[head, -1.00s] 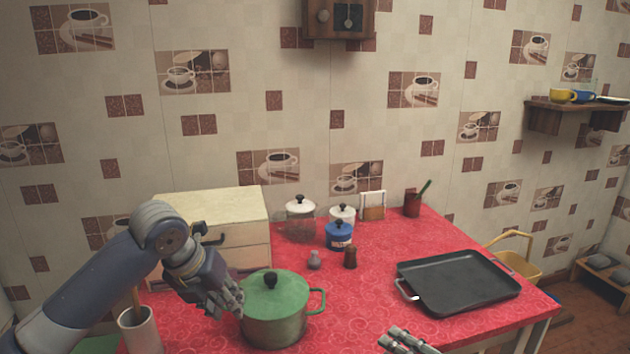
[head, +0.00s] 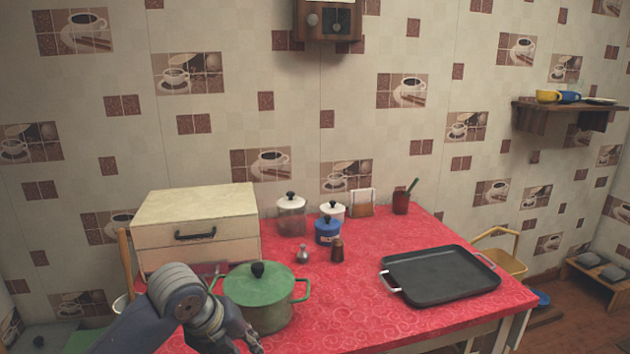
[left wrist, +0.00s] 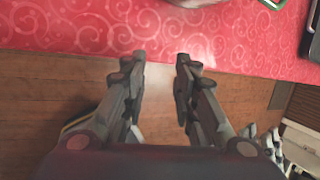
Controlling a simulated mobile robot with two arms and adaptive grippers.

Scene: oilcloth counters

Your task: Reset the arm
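My left arm comes in at the lower left of the head view, with its gripper (head: 246,342) low in front of the green lidded pot (head: 262,303). In the left wrist view my left gripper (left wrist: 161,75) has its two fingers apart with nothing between them. It is over the front edge of the red counter (left wrist: 230,35), with wooden floor below. The pot stands on the counter with its lid on. My right gripper does not show in the head view; grey parts at the right of the left wrist view may belong to my other arm.
A black griddle tray (head: 440,274) lies on the right of the counter. A cream drawer box (head: 190,217) stands at the back left. Canisters (head: 291,214), a blue jar (head: 327,230) and small shakers (head: 337,251) stand at the back. The counter's front middle is clear.

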